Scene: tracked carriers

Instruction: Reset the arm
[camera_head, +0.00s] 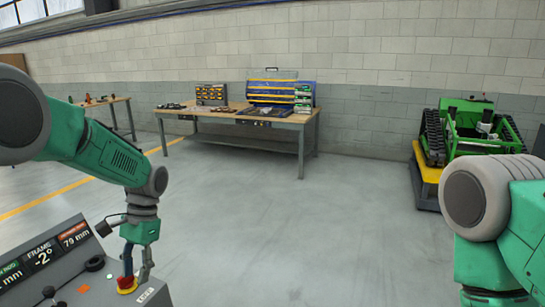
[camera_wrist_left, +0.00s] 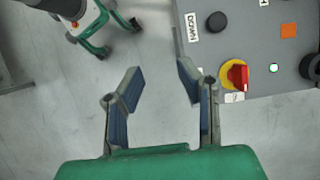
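My left arm (camera_head: 105,150) comes in from the left, bent at the elbow, with its forearm hanging down. My left gripper (camera_head: 138,272) points down near the right edge of a grey control panel (camera_head: 65,275). In the left wrist view, the left gripper (camera_wrist_left: 158,75) is open, its fingers apart with nothing between them. The red knob on a yellow ring (camera_wrist_left: 237,75) lies just right of the fingers and is not held. My right arm (camera_head: 490,210) shows at the right edge. Its gripper is out of the head view.
The panel carries displays, a black lever (camera_head: 95,263) and an orange label (camera_wrist_left: 288,31). A workbench (camera_head: 240,117) with tool boxes stands by the back wall. A green tracked carrier (camera_head: 470,130) sits on a yellow-topped stand at right. The floor between is clear.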

